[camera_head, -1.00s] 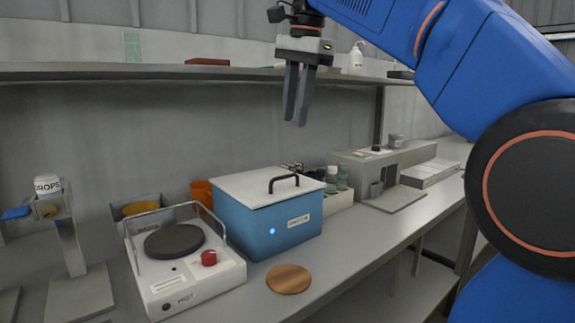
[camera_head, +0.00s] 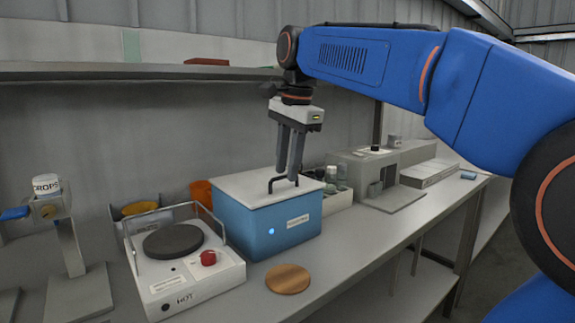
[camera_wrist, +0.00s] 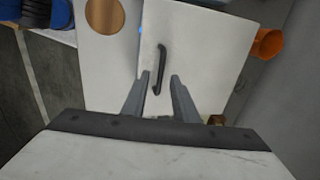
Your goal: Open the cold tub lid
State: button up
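The cold tub (camera_head: 262,228) is a blue box on the bench with a white label and a small lit spot on its front. Its white lid (camera_head: 245,187) is shut and carries a black bar handle (camera_head: 274,186). In the wrist view the lid (camera_wrist: 185,35) lies ahead with the handle (camera_wrist: 160,65) standing up from it. My gripper (camera_head: 288,177) points down over the lid, its fingertips close to the handle. In the wrist view my gripper (camera_wrist: 160,78) is open, with the handle's near end between the fingertips. Contact cannot be told.
A hot plate (camera_head: 190,278) with a red knob stands left of the tub. A round wooden disc (camera_head: 288,279) lies in front. An orange cup (camera_head: 201,192) is behind, and a rack of bottles (camera_head: 337,185) is to the right. A shelf (camera_head: 130,71) runs above.

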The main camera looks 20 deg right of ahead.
grip_shut()
dwell(1.4)
